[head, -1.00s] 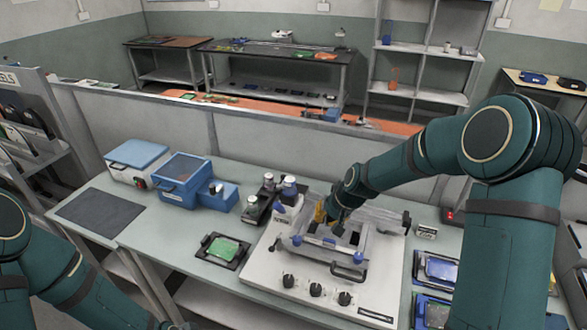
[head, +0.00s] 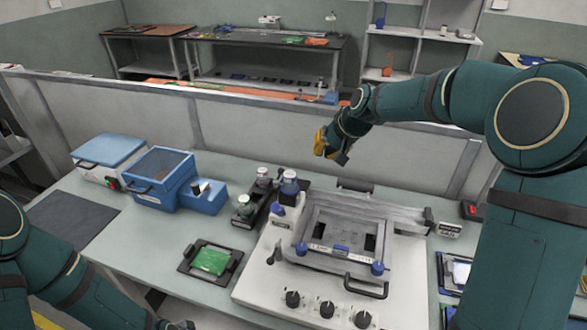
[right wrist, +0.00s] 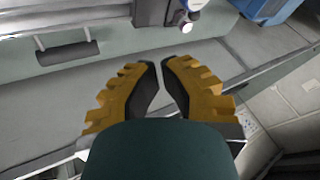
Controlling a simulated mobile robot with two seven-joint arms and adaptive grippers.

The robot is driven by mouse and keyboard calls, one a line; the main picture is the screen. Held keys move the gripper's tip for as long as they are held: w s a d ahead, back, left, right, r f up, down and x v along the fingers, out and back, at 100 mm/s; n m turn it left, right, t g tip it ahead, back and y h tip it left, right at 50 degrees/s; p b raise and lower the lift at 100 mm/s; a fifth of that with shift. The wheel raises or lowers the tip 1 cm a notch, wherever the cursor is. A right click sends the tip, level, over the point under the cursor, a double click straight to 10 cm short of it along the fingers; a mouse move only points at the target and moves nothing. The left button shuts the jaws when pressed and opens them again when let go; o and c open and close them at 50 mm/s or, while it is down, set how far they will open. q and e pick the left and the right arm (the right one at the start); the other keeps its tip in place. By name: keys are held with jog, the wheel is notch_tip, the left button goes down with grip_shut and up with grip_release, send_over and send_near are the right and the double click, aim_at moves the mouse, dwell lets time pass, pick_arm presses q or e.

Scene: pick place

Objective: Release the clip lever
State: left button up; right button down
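The fixture (head: 320,262) is a grey frame with blue knobs on a white base. A black handle bar (head: 366,288) is at its front and a dark bar (head: 355,186) at its back. I cannot tell which part is the clip lever. My right gripper (head: 322,147), with yellow and dark fingers, is in the air above and behind the fixture, touching nothing. In the right wrist view its fingertips (right wrist: 160,64) are close together with a narrow empty gap. Of my left gripper (head: 180,325) only a dark bit shows at the bottom edge.
A green board in a black tray (head: 208,262) lies left of the fixture. Bottles in a black rack (head: 262,200) and a blue box (head: 160,178) stand behind it. A low partition (head: 250,125) runs along the bench's back. Blue trays (head: 455,272) are at right.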

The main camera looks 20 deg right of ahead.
jog(key=x, duration=0.4)
jog(key=a+x, duration=0.1)
jog(key=x, duration=0.3)
jog(key=a+r+x, duration=0.1)
jog(key=x, duration=0.3)
jog(key=shift+w+f+b, duration=0.1)
jog(key=shift+w+b, duration=0.1)
jog(key=shift+b, duration=0.1)
jog(key=shift+w+a+f, duration=0.15)
jog(key=shift+w+a, duration=0.1)
jog(key=shift+a, duration=0.3)
jog(key=shift+d, duration=0.1)
